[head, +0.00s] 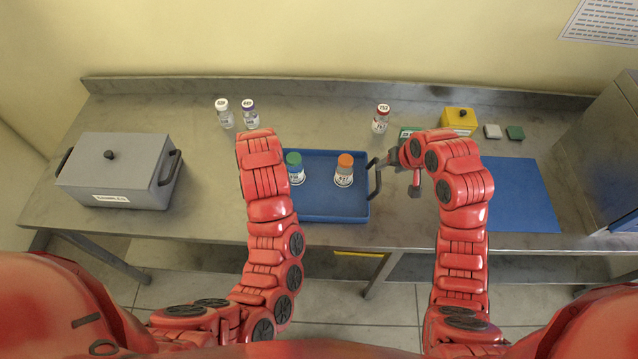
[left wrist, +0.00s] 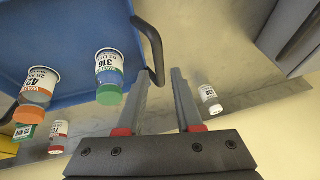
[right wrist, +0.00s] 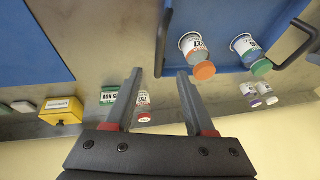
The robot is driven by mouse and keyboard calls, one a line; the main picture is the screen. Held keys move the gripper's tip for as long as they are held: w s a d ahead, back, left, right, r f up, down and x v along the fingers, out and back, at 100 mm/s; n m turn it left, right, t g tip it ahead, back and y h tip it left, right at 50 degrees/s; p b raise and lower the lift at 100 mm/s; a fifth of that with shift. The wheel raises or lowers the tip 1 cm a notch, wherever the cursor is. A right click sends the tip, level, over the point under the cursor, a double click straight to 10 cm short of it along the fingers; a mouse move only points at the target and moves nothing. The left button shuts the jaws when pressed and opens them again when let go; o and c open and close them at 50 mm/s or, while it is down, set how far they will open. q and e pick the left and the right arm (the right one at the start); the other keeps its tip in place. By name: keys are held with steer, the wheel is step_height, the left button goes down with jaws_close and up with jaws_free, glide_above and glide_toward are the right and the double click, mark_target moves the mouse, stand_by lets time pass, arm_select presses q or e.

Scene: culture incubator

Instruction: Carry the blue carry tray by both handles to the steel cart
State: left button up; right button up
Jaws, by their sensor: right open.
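The blue carry tray (head: 318,207) lies on the bench and holds a green-capped bottle (head: 294,168) and an orange-capped bottle (head: 344,170), both upright. My right gripper (head: 388,162) is open at the tray's right dark handle (head: 376,180). In the right wrist view the handle (right wrist: 163,40) reaches between the open fingertips (right wrist: 160,72). My left arm hides the left handle in the head view. In the left wrist view that handle (left wrist: 151,45) ends by the fingertips of my open left gripper (left wrist: 162,73). I cannot make out the steel cart.
A grey lidded box (head: 118,172) stands at left. Two vials (head: 224,113) and a red-capped vial (head: 381,119) stand behind the tray. A yellow box (head: 459,119) and small blocks sit at back right. A blue mat (head: 520,195) lies right, beside a grey cabinet (head: 602,135).

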mark_target(379, 172)
arm_select(q)
steer(key=x, duration=0.9)
steer(key=shift+w+f, duration=0.15)
steer(key=shift+f, duration=0.2)
arm_select(e)
steer(key=x, duration=0.9)
steer(key=shift+w+f, duration=0.2)
steer(key=shift+f, duration=0.1)
arm_select(q)
steer(key=c, duration=0.4)
arm_select(e)
steer(key=c, duration=0.4)
arm_select(q)
jaws_close()
arm_select(e)
jaws_close()
